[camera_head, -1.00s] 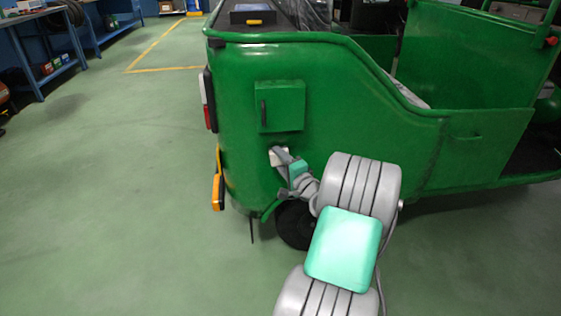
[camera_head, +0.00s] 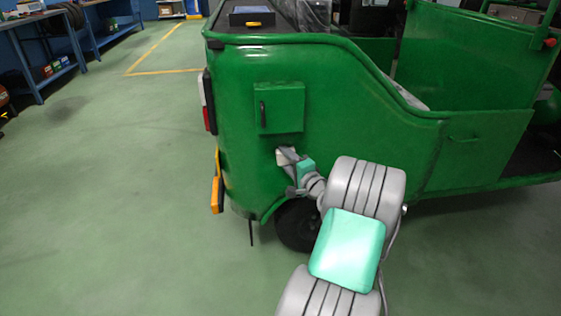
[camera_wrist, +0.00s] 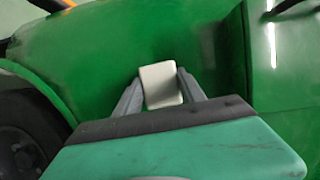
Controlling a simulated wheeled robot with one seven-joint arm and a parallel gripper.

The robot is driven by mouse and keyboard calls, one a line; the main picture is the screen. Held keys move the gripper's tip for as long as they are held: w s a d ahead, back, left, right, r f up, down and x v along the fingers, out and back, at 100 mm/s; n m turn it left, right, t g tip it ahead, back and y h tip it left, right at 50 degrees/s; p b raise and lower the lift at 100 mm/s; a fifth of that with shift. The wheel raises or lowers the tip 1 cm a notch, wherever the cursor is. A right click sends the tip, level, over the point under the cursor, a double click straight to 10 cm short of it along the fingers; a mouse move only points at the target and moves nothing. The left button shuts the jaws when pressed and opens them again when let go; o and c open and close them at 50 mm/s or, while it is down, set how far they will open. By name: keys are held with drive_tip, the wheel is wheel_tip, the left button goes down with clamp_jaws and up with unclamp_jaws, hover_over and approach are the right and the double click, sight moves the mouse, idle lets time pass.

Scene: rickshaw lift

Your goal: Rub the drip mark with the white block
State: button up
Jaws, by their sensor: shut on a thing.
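The white block (camera_wrist: 160,84) is held between the two fingers of my gripper (camera_wrist: 158,92) in the wrist view. In the head view the white block (camera_head: 284,155) shows small at the end of my gripper (camera_head: 289,161), against the green side panel (camera_head: 235,150) of the rickshaw, below its small box. The block looks close to or against the panel; I cannot tell whether it touches. I cannot make out the drip mark; the block and gripper may hide it.
A green box with a dark handle (camera_head: 279,108) juts from the panel just above my gripper. The rear wheel (camera_head: 297,226) is below, and an orange bumper part (camera_head: 216,184) is to the left. Green floor (camera_head: 110,200) is clear on the left.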

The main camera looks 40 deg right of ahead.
sight(273, 145)
drive_tip(key=shift+w+a+r+p, duration=0.35)
drive_tip(key=shift+a+r+p, duration=0.05)
drive_tip(key=shift+a+p, duration=0.2)
drive_tip(key=shift+w+a+r+p, duration=0.35)
drive_tip(key=shift+a+p, duration=0.1)
drive_tip(key=shift+p, duration=0.15)
drive_tip(key=shift+w+d+r+p, duration=0.1)
drive_tip(key=shift+r+p, duration=0.55)
drive_tip(key=shift+r, duration=0.15)
drive_tip(key=shift+s+d+b, duration=0.3)
drive_tip(key=shift+s+d, duration=0.35)
drive_tip(key=shift+d, duration=0.2)
drive_tip(key=shift+s+d+b, duration=0.3)
drive_tip(key=shift+s+d, duration=0.3)
drive_tip(key=shift+d, duration=0.25)
drive_tip(key=shift+f, duration=0.1)
drive_tip(key=s+a, duration=0.3)
drive_tip(key=s, duration=0.2)
drive_tip(key=shift+a, duration=0.3)
